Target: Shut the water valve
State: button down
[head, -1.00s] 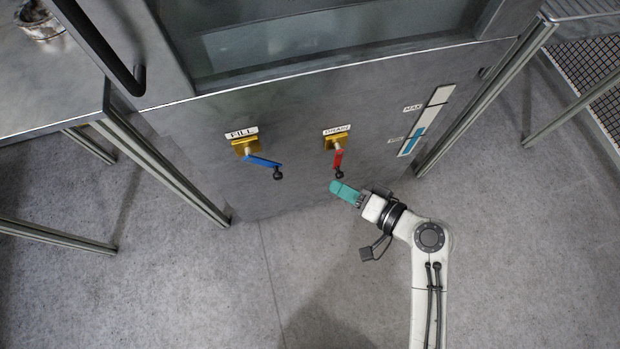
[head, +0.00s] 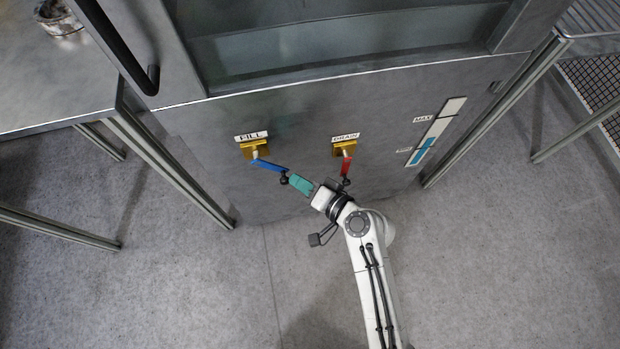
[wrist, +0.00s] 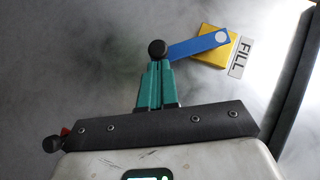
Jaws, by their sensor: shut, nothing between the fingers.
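The FILL valve is a blue lever (head: 268,165) on a brass body (head: 254,149), on the grey front panel. The lever slants down to the right and ends in a black ball knob (head: 284,179). In the wrist view the blue lever (wrist: 196,45) runs from its yellow-brass mount (wrist: 213,46) to the black knob (wrist: 158,49). My gripper (head: 292,183), with teal fingers, is shut and empty. Its fingertips (wrist: 156,66) are right at the knob; whether they touch it I cannot tell. The FILL label (head: 251,136) is above the valve.
A level gauge (head: 437,130) is further right. A metal table (head: 60,110) stands at left, and a dark door handle (head: 125,50) is above. The floor in front is clear.

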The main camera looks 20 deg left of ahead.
dwell(0.4)
jog(key=s+a+f+m+y+b, duration=0.2)
jog(key=a+f+m+y+b, duration=0.2)
jog(key=b, duration=0.9)
jog(key=shift+s+a+f+b, duration=0.2)
jog(key=shift+s+a+b, duration=0.05)
jog(key=shift+b, duration=0.1)
dwell(0.4)
jog(key=shift+f, duration=0.1)
